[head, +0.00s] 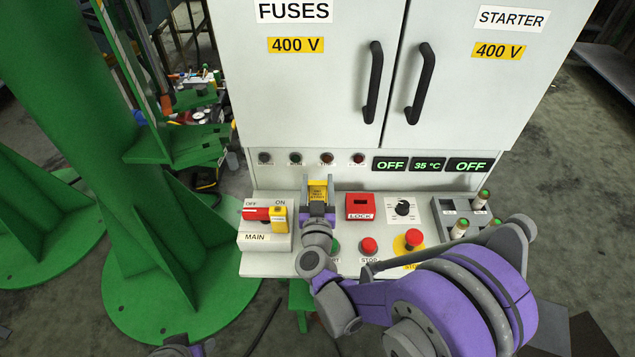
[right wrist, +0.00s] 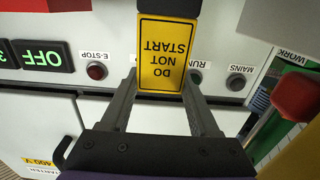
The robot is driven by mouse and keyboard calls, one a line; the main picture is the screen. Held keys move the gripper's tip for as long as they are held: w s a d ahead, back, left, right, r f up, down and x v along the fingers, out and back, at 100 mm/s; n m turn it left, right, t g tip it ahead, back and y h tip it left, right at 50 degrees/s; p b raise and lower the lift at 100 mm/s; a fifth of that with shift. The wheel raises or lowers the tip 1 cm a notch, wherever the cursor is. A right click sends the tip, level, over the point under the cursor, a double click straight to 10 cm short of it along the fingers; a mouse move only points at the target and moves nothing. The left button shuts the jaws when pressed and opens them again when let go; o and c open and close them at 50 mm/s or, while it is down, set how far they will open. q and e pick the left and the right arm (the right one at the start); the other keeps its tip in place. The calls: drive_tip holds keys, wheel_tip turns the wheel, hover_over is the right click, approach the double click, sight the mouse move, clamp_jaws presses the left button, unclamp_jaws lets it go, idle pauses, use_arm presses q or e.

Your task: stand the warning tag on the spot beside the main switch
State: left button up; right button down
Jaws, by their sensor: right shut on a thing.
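The warning tag (head: 318,192) is a yellow plate. In the right wrist view the tag (right wrist: 167,55) reads DO NOT START, upside down in the picture. My right gripper (head: 317,203) is shut on it, with one finger on each side, above the console just right of the main switch. The main switch (head: 257,214) has a red handle with a yellow part at its ON side, on a block marked MAIN. Its red part (right wrist: 298,95) shows at the right of the wrist view. The spot is not visible; my gripper and arm cover the console there. I cannot tell whether the tag touches the console.
A red LOCK box (head: 360,205) stands close right of the gripper. A rotary knob (head: 403,208), red stop button (head: 369,246) and emergency stop (head: 413,239) lie further right. The cabinet (head: 310,100) rises behind. A green column (head: 75,120) stands left.

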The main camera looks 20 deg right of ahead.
drive_tip(key=shift+f, duration=0.3)
drive_tip(key=shift+c, duration=0.6)
unclamp_jaws()
drive_tip(key=shift+r, duration=0.25)
drive_tip(key=v, duration=1.2)
drive_tip(key=shift+r, duration=0.4)
